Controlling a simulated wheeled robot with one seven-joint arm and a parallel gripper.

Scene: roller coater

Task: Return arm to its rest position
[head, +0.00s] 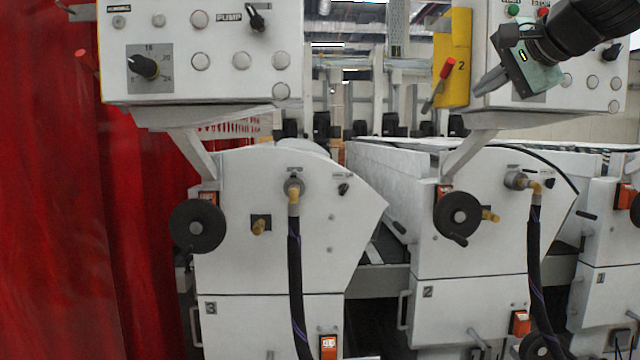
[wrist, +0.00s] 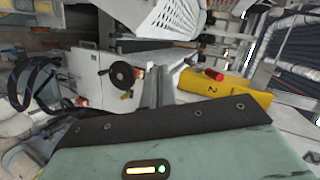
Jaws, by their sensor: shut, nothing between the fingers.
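My gripper (head: 482,88) shows at the upper right of the head view, at the end of my dark arm. It is in front of the right-hand white control panel and hides part of it. Its grey fingers are shut with nothing between them and point down to the left. In the wrist view the shut fingers (wrist: 158,88) stand up past the dark edge of the gripper body. The yellow box (head: 453,58) with a red lever is just left of the gripper in the head view. It also shows in the wrist view (wrist: 232,92), right of the fingers.
A control panel (head: 200,50) marked PUMP hangs at the upper left. White machine units (head: 270,235) with black handwheels (head: 197,226) and hanging hoses (head: 296,285) stand below. A red curtain (head: 60,200) fills the left side. A narrow gap separates the units.

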